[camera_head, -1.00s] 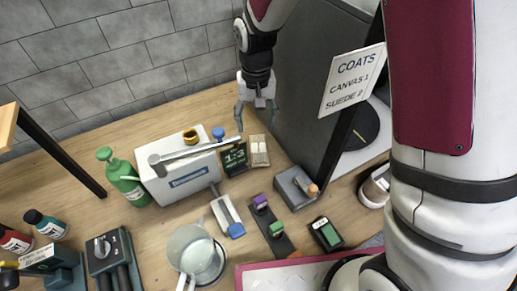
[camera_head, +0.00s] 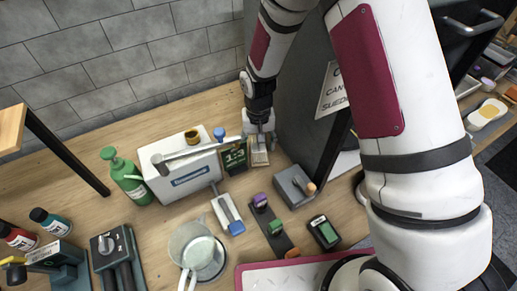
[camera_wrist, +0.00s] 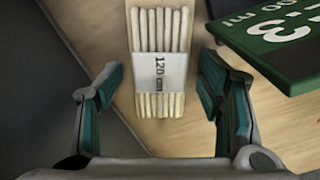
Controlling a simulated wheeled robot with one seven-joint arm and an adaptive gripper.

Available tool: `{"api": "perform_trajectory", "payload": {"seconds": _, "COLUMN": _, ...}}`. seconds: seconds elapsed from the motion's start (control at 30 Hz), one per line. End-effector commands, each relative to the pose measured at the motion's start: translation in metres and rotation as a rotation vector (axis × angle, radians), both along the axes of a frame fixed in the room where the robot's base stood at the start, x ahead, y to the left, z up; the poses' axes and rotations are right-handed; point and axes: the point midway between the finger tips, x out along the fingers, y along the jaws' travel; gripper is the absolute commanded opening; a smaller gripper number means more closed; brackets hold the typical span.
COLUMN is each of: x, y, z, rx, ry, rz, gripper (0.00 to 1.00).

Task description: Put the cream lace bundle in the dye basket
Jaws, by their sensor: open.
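The cream lace bundle (camera_wrist: 160,30) lies on the wooden bench, with a pale paper band marked "120 cm" around it. In the head view the bundle (camera_head: 260,158) is partly covered by my gripper (camera_head: 258,137). In the wrist view my gripper (camera_wrist: 158,100) is open, its teal-padded fingers apart to the left and right of the bundle's near end. The fingers do not touch the bundle; their exact height over it is hard to tell. I cannot make out a dye basket in either view.
A green "1:3" sign (camera_head: 235,157) stands close to the left of the bundle, also in the wrist view (camera_wrist: 275,35). A grey cabinet (camera_head: 300,110) rises at right. A white box (camera_head: 183,172), bottles, a jug (camera_head: 190,240) and small tools crowd the left.

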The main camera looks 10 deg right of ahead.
Motion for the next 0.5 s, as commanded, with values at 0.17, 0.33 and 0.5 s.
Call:
{"api": "perform_trajectory", "payload": {"seconds": 0.17, "x": 0.0001, "y": 0.0000, "z": 0.0003, "rx": 0.000, "ry": 0.000, "rz": 0.000, "gripper": 0.53}}
{"api": "perform_trajectory", "payload": {"seconds": 0.33, "x": 0.0000, "y": 0.0000, "z": 0.0004, "rx": 0.000, "ry": 0.000, "rz": 0.000, "gripper": 0.19}}
{"api": "perform_trajectory", "payload": {"seconds": 0.5, "x": 0.0000, "y": 0.0000, "z": 0.0004, "rx": 0.000, "ry": 0.000, "rz": 0.000, "gripper": 0.15}}
